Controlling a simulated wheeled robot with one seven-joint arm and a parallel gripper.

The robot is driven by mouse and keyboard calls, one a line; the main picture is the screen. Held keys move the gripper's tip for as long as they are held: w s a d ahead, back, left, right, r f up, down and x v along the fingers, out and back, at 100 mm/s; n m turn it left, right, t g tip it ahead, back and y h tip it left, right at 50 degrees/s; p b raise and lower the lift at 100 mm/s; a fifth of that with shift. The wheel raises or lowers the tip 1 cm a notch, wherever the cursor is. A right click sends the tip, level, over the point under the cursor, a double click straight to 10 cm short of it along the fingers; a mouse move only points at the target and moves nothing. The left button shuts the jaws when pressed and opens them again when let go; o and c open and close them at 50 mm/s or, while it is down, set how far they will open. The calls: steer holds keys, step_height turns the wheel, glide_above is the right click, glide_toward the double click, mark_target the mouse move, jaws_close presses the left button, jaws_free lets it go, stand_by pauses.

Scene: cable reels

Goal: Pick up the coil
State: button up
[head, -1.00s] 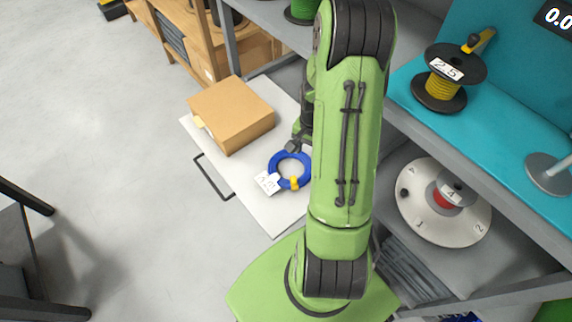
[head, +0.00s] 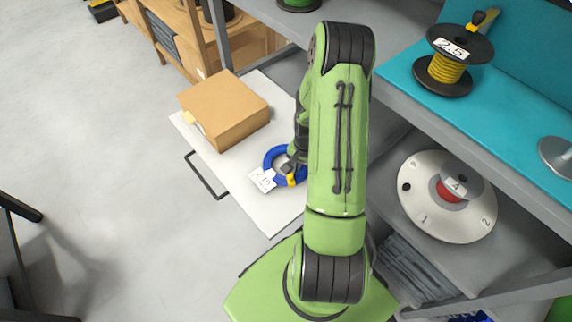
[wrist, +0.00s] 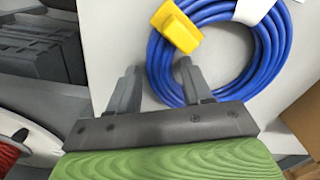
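The coil is a blue cable ring (head: 270,160) with a yellow clip (head: 291,181) and a white tag (head: 263,180). It lies on a white board (head: 265,215). My gripper (wrist: 158,68) is open. Its fingers appear on either side of the coil's left rim, one outside and one over the ring's inner side. I cannot tell whether they touch it. In the head view my arm hides the coil's right part.
A cardboard box (head: 224,108) stands on the board behind the coil. A white numbered disc (head: 423,212) sits on the shelf at right. A yellow cable reel (head: 445,68) stands on the teal bench top (head: 512,112). A dark handle (head: 205,178) edges the board.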

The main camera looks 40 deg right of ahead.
jaws_close()
steer(key=shift+r, duration=0.1)
step_height(320, 180, up, 10)
steer(key=p, duration=0.3)
steer(key=shift+p, duration=0.4)
